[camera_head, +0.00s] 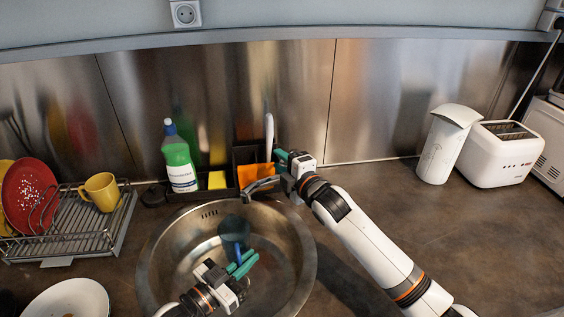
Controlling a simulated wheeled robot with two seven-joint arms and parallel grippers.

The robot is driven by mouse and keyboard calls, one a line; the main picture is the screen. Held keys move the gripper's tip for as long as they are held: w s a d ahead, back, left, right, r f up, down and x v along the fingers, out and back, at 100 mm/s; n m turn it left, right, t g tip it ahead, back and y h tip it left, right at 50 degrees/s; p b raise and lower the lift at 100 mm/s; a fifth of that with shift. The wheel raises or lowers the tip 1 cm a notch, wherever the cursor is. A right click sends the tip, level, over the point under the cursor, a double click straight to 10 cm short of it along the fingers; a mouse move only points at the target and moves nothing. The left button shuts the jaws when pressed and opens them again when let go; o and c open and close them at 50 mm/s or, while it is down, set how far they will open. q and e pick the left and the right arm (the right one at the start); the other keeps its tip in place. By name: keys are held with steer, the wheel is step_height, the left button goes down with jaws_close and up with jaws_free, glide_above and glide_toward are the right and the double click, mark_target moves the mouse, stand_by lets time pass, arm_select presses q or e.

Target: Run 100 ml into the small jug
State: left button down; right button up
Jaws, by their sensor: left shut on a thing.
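The small jug (234,230) is a dark blue-teal vessel inside the round steel sink (160,255). My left gripper (243,264) is shut on the jug, with its green fingertips at the jug's lower side. How high the jug is above the sink bottom is hard to tell, and I cannot see any water level in it. The grey tap spout (260,185) reaches over the sink's back rim, above and right of the jug. My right gripper (281,159) is at the tap, hiding its body and lever. Whether its fingers are open or shut is unclear.
Behind the sink stand a green soap bottle (179,160), a yellow sponge (217,180) and a dark caddy with an orange cloth (252,174). A dish rack (75,232) with a yellow mug (101,191) is left. A white canister (440,150) and toaster (500,155) stand right.

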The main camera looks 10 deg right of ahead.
jaws_close()
steer(key=shift+w+r, duration=0.15)
steer(key=shift+r, duration=0.2)
steer(key=shift+w+d+r+m+g, duration=0.15)
steer(key=shift+w+r+m+g, duration=0.15)
steer(key=shift+r, duration=0.25)
steer(key=shift+w+d+r+m+g, duration=0.15)
steer(key=shift+w+r+m+g, duration=0.05)
steer(key=shift+r+m+g, duration=0.25)
steer(key=shift+w+d+r, duration=0.15)
steer(key=shift+w+r, duration=0.15)
steer(key=shift+r, duration=0.15)
steer(key=shift+c, duration=0.2)
jaws_free()
steer(key=shift+o, duration=0.2)
steer(key=shift+f, duration=0.2)
